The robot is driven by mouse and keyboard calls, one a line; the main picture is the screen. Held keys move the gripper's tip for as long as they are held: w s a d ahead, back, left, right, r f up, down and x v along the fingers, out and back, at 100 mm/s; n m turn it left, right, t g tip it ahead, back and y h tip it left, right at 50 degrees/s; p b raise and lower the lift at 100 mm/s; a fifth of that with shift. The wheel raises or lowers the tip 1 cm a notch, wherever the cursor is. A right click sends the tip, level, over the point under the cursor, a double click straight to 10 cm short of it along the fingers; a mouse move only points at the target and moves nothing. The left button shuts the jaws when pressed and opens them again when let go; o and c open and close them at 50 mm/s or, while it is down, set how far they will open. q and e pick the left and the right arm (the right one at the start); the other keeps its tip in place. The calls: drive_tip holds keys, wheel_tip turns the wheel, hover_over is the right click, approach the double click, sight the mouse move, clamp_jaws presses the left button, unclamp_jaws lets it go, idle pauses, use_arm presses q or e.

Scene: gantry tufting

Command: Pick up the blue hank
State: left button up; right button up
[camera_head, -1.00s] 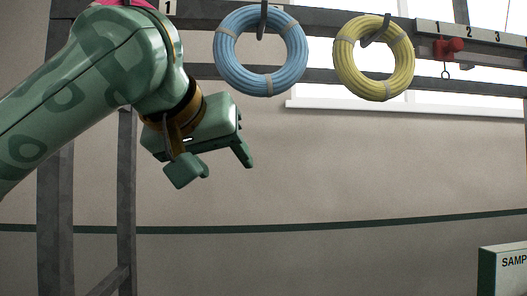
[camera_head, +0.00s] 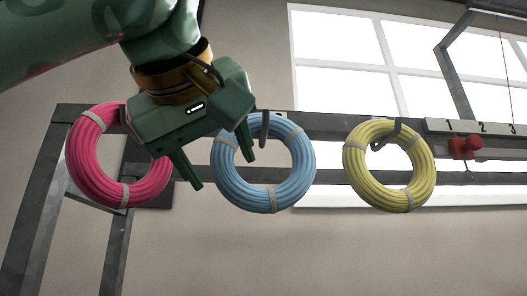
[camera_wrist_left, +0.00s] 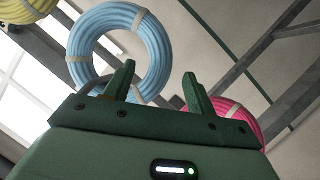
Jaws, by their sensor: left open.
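The blue hank (camera_head: 285,190) hangs from a hook on the grey rail, in the middle of the head view. It also shows in the left wrist view (camera_wrist_left: 152,42), beyond the fingers. My left gripper (camera_head: 224,172) is open, with its fingers pointing down, in front of the hanks. In the head view one finger overlaps the left side of the blue ring and the other is in the gap left of it. My right gripper is not in view.
A pink hank (camera_head: 92,172) hangs to the left, partly behind my left gripper. A yellow hank (camera_head: 360,182) hangs to the right. Farther right are a red fitting (camera_head: 465,148) and a numbered strip (camera_head: 478,127).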

sight(223, 171)
use_arm(q)
drive_tip(key=p+x, duration=0.1)
drive_tip(key=x, duration=0.3)
drive_tip(key=shift+w+a+r, duration=0.1)
drive_tip(key=shift+w, duration=0.2)
drive_tip(key=shift+p+x, duration=0.4)
drive_tip(key=shift+x, duration=0.65)
drive_tip(key=shift+w, duration=0.3)
drive_tip(key=shift+c, duration=0.4)
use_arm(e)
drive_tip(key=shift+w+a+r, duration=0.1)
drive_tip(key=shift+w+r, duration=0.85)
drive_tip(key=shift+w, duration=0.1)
use_arm(q)
drive_tip(key=shift+s, duration=0.25)
drive_tip(key=c, duration=1)
drive_tip(key=shift+w, duration=0.15)
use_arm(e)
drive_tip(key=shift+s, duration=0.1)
